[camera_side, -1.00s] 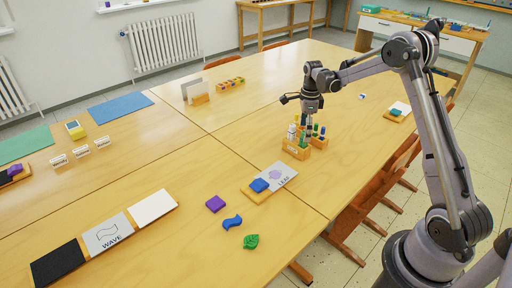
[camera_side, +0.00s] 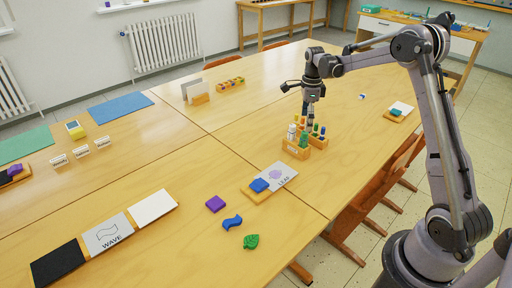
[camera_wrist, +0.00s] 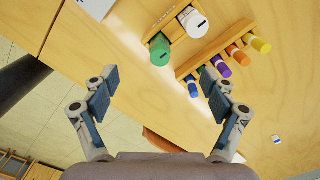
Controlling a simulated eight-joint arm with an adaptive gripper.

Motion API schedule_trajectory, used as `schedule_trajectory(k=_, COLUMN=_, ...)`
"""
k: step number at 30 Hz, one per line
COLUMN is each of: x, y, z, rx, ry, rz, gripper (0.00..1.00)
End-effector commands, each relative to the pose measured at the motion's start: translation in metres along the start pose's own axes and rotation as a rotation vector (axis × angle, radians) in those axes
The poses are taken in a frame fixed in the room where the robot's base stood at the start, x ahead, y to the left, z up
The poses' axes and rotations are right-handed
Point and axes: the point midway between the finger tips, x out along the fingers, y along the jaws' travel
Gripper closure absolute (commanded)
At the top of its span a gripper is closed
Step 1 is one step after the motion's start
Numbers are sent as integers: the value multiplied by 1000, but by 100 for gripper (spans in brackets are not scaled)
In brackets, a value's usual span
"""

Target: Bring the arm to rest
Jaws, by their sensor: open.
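My gripper (camera_side: 309,123) hangs over the wooden table (camera_side: 210,165), at the wooden holder (camera_side: 296,152) with upright coloured pens or bottles, in the side view. In the wrist view my gripper (camera_wrist: 160,95) is open, its two fingers wide apart with nothing between them. The holder (camera_wrist: 174,36) shows beyond the fingertips there, with green-capped and white-capped items and a row of smaller coloured ones. My arm reaches in from the right with its elbow bent high.
A purple block (camera_side: 215,204), a blue wave piece (camera_side: 232,222) and a green leaf piece (camera_side: 251,241) lie loose in front. A leaf card (camera_side: 283,171) has a blue block beside it. A wave card (camera_side: 107,235) lies at left. Chairs (camera_side: 372,195) stand along the right edge.

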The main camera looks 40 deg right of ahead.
Motion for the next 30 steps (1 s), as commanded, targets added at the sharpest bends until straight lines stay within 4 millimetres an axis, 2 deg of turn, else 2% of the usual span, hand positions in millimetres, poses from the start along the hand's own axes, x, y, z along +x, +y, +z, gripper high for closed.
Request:
schedule_trajectory(k=9, x=-15, y=0, z=0, rx=0, ry=0, rz=0, gripper=15)
schedule_trajectory(k=22, x=-19, y=2, z=2, rx=-17, ry=-2, rz=-4, gripper=15)
schedule_trajectory(k=26, x=-35, y=16, z=10, rx=-124, ry=-10, rz=-31, gripper=15)
schedule_trajectory(k=30, x=-62, y=45, z=24, rx=-347, ry=-21, rz=-89, gripper=15)
